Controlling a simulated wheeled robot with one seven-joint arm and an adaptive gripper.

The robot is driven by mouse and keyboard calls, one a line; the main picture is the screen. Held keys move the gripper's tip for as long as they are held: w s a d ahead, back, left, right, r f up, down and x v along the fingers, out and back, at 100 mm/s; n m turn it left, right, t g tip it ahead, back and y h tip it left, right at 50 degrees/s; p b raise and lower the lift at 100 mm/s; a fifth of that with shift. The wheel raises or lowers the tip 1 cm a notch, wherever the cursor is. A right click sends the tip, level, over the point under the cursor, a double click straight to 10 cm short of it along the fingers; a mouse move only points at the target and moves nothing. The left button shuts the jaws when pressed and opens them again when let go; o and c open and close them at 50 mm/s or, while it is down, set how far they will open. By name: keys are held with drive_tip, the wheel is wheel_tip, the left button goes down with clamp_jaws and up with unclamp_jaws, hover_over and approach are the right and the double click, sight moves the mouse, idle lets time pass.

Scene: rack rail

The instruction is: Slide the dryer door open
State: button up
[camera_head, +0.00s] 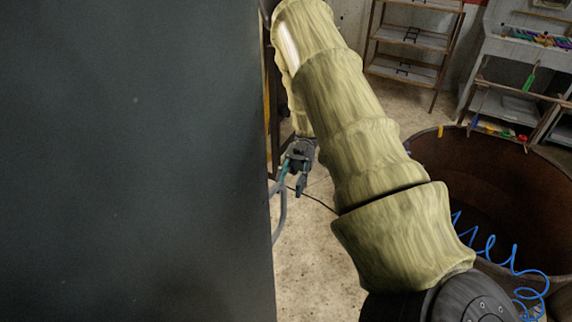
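A large dark grey panel (135,160) fills the left half of the view; I cannot tell whether it is the dryer door or the dryer's side. A curved grey bar (281,212), which looks like a handle, sticks out past its right edge. My gripper (287,176) is at the end of my sleeved arm, close to the upper end of this bar. It is small and partly dark in the view, so I cannot tell whether its fingers are open or shut, or whether they touch the bar.
A large round brown tub (500,185) stands at the right, with a coiled blue hose (490,247) in front of it. A shelf rack (410,40) and a workbench (520,55) stand at the back. Bare concrete floor (315,265) shows between panel and arm.

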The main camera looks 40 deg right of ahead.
drive_tip(key=v, duration=0.7)
drive_tip(key=shift+f, duration=0.1)
idle(0.7)
